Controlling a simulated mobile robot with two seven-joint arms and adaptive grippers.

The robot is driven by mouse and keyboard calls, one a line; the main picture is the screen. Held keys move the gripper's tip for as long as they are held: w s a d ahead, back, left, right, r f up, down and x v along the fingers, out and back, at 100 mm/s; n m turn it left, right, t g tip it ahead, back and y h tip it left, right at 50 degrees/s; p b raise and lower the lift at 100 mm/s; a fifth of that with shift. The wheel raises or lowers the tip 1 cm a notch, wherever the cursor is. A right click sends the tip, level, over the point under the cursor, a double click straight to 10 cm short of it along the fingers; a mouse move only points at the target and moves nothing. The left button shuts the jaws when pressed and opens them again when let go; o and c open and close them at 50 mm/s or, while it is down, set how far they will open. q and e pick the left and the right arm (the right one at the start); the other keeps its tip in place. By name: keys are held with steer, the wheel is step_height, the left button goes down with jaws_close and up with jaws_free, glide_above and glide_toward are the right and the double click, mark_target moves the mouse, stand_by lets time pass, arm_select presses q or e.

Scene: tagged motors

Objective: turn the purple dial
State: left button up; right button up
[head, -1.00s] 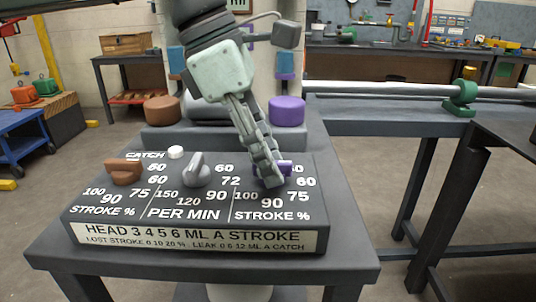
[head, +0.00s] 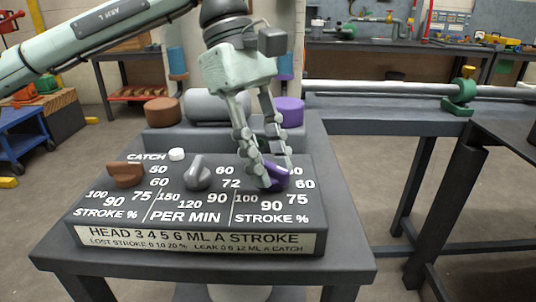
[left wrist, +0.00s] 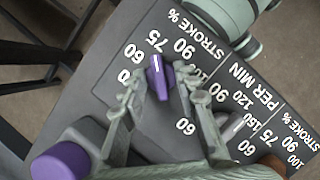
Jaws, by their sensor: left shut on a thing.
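The purple dial (head: 277,177) is the right one of three pointer knobs on the dark panel (head: 190,226). It stands over the right STROKE % scale. My left gripper (head: 275,172) reaches down on it from above, with one finger on each side of its grip bar, and is shut on it. In the left wrist view, the purple dial (left wrist: 160,77) shows between the two fingers of my left gripper (left wrist: 158,80). In the head view a finger hides part of the dial and some scale numbers. My right gripper is in neither view.
A brown knob (head: 126,174), a grey knob (head: 197,172) and a white button (head: 177,154) are left of the dial. Behind the panel stand a brown cylinder (head: 163,111) and a purple cylinder (head: 290,111). The air above the panel's left half is clear.

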arm_select(q)
steer(key=shift+m, duration=0.6)
steer(key=o, duration=1.2)
steer(key=shift+c, duration=0.2)
steer(key=shift+w+r, duration=0.1)
steer(key=v, duration=1.1)
steer(key=shift+w+r, duration=0.25)
steer(key=shift+r, duration=0.1)
